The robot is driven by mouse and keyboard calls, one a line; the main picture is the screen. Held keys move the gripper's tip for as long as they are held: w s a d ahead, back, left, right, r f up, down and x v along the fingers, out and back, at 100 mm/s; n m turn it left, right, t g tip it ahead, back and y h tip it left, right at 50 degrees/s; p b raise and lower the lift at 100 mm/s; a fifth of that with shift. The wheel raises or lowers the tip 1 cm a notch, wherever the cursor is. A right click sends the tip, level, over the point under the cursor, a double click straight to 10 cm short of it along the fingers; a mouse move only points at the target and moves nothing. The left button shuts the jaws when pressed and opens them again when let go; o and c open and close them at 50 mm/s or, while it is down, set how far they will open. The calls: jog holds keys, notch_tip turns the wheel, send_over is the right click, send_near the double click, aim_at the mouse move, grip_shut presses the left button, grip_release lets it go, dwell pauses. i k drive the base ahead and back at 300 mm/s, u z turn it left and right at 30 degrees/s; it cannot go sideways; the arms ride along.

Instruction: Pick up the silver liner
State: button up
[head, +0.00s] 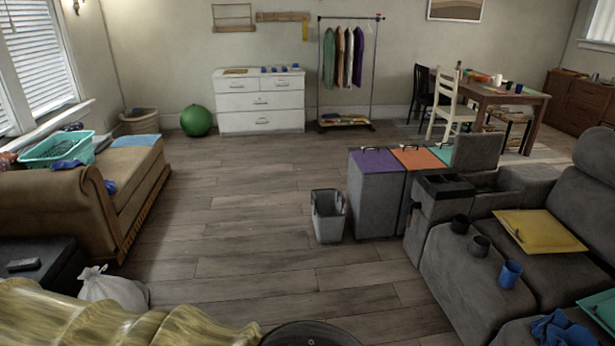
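A silver-grey open-topped bin liner (328,222) stands upright on the wood floor, near the middle of the head view. It is just left of a grey bin with a purple lid (375,160); I cannot tell whether they touch. The liner's inside is mostly in shadow, and I cannot make out any contents. My gripper is not in view.
Beside the purple-lidded bin are orange (416,158) and teal (441,152) lids. A grey sofa (460,268) with cups stands right. A tan chaise (75,207) and a white bag (112,290) are left. The floor left of and before the liner is clear.

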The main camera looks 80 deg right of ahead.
aim_at(479, 246)
jog(key=z, duration=3.9)
